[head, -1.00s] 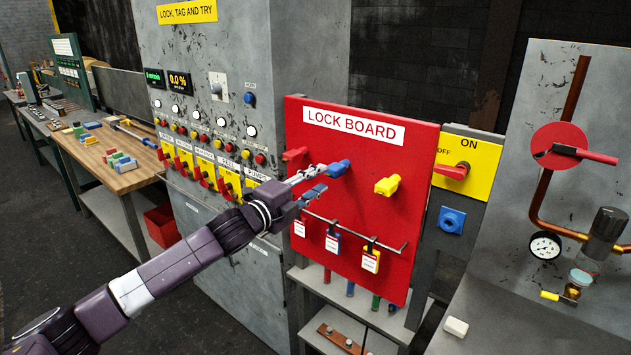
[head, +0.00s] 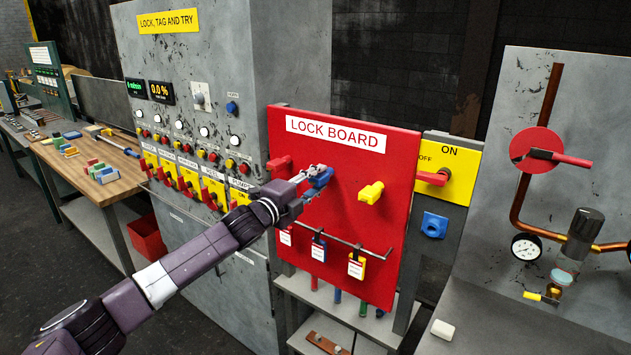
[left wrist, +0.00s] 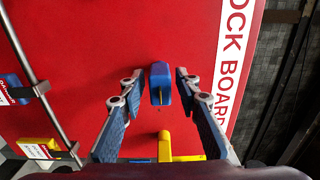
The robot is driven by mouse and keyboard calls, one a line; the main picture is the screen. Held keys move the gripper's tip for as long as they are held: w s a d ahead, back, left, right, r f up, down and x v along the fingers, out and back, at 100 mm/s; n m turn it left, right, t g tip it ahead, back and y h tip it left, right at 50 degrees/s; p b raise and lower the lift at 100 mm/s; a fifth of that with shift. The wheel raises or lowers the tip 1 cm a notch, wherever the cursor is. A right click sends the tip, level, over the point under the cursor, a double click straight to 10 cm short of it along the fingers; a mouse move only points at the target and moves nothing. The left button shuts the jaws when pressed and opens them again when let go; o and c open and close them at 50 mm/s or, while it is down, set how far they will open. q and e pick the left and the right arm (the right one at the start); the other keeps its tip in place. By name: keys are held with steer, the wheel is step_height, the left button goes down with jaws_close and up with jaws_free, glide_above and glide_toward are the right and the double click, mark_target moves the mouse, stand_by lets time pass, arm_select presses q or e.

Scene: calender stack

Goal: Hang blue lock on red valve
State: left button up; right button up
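The blue lock (head: 320,177) hangs on the red lock board (head: 285,225), below the white label. My left gripper (head: 314,182) is at it, partly covering it in the head view. In the left wrist view the blue lock (left wrist: 160,84) lies between the two spread fingertips (left wrist: 157,88), with a gap on each side. The gripper is open. The red valve (head: 530,142), a round red disc with a red handle, is on the grey panel at the right, far from the gripper. My right gripper is not in view.
A yellow lock (head: 371,192) and a red lock (head: 279,165) sit on the board beside the blue one. A rail (head: 340,242) with hanging tags runs below. A gauge (head: 526,246) and pipes stand below the valve.

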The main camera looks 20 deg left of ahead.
mark_target(310, 184)
arm_select(q)
steer(key=shift+c, duration=0.2)
jaws_close()
steer(key=shift+s+a, duration=0.1)
steer(key=shift+p+v, duration=0.35)
steer(key=shift+v, duration=1.8)
